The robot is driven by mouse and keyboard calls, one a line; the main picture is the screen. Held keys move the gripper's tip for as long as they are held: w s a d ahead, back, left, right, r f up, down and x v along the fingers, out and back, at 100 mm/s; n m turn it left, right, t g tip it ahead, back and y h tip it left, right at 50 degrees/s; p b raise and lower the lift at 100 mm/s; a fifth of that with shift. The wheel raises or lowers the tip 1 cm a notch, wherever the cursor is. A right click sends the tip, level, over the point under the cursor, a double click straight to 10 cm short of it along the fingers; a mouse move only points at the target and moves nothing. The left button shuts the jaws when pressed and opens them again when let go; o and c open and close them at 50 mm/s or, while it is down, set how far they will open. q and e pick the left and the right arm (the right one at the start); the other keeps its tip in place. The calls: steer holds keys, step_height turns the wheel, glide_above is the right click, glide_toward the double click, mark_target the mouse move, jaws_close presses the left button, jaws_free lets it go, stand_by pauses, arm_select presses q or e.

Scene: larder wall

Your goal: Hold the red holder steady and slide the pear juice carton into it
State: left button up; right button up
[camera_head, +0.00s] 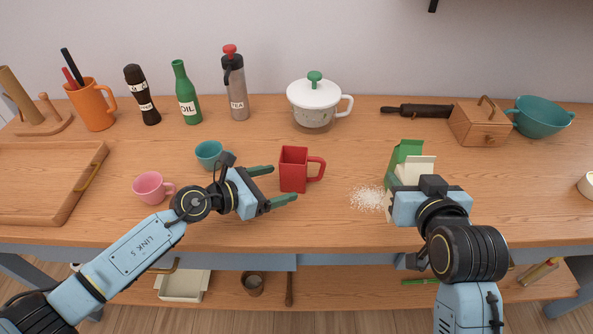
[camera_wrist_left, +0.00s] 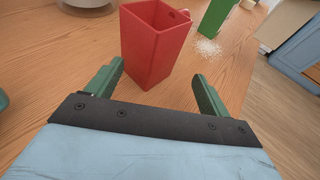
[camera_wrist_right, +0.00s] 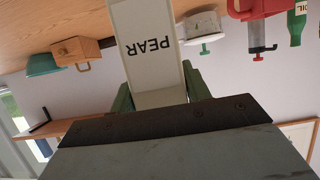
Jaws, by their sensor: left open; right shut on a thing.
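The red holder (camera_head: 293,170), an open square box with a handle on its right side, stands upright on the counter. My left gripper (camera_head: 285,184) is open, with its fingers pointing at the holder. In the left wrist view the holder (camera_wrist_left: 150,50) stands just ahead of the two fingertips, and the fingers do not grip it. My right gripper (camera_wrist_right: 160,95) is shut on the pear juice carton (camera_wrist_right: 148,45), whose label PEAR shows upside down in that view. In the head view the green and white carton (camera_head: 404,157) is right of the holder, partly hidden by my right gripper.
White grains (camera_head: 369,198) lie spilled between holder and carton. A teal cup (camera_head: 209,154) and a pink cup (camera_head: 150,187) stand left of the holder. A white lidded pot (camera_head: 314,103) stands behind it. A wooden tray (camera_head: 95,158) is at far left.

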mark_target(299, 177)
arm_select(q)
steer(key=b+x, duration=0.2)
steer(key=x, duration=0.5)
steer(key=shift+w+d+f+b, duration=0.1)
steer(key=shift+w+d+b, duration=0.05)
steer(key=shift+w+b, duration=0.15)
arm_select(e)
step_height(299, 177, down, 3)
steer(key=shift+r, duration=0.1)
arm_select(q)
steer(key=shift+s, duration=0.1)
steer(key=c, duration=0.8)
